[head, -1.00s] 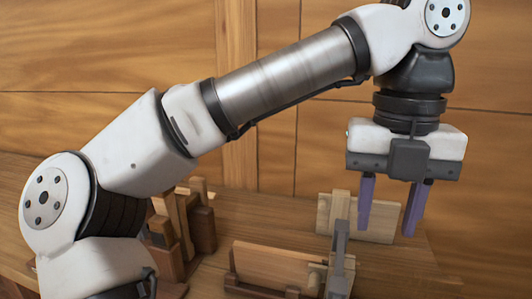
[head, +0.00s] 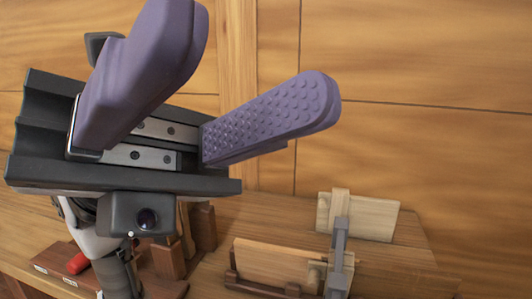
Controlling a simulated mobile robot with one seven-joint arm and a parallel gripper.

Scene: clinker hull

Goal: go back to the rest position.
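My gripper (head: 255,65) is close to the head camera and fills the upper left of the view. Its two purple fingers point up and toward the right, spread well apart. Nothing is between them, so it is open and empty. The gripper is raised well clear of the bench. My arm is folded behind the gripper and mostly hidden by it.
A wooden bench (head: 410,262) runs below. On it are a plank in a dark holder (head: 270,262), a grey clamp-like piece (head: 340,245), a pale board with a block (head: 370,217), dark wooden blocks (head: 203,228) and a red item (head: 78,263). A plank wall stands behind.

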